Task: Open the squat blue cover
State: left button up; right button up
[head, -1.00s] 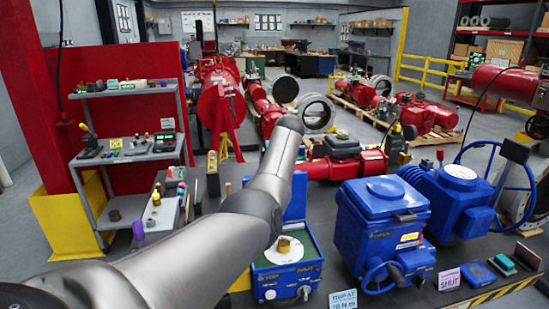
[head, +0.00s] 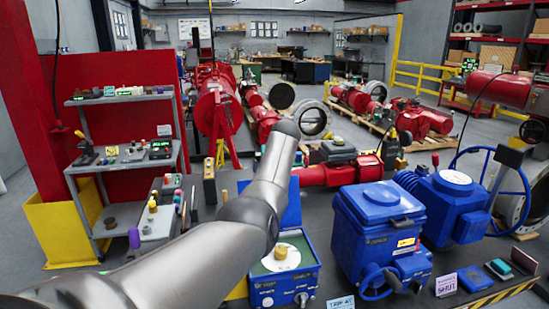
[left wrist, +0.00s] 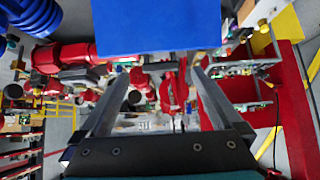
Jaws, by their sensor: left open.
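A low blue box with a brass knob (head: 281,252) on its green top stands on the bench in the head view. A blue panel (head: 292,208) stands upright at its back, partly hidden by my left arm; it looks like the squat cover raised. To its right is a taller blue housing (head: 350,240) with a closed blue lid (head: 380,203). In the left wrist view my left gripper (left wrist: 160,73) is open, with nothing between its fingers. A flat blue plate (left wrist: 155,28) lies just beyond the fingertips; contact cannot be told. My left gripper is hidden in the head view.
A blue valve actuator with a handwheel (head: 452,200) stands right of the housing. A pink tag (head: 446,284) and small blocks lie at the bench's front right. A grey shelf rack (head: 125,168) stands at the left. Red pipework (head: 335,172) lies behind the blue boxes.

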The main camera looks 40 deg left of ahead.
pick_arm(q)
jog(key=b+v, duration=0.1)
jog(key=v, duration=1.4)
jog(key=shift+b, duration=0.4)
jog(key=shift+r, duration=0.1)
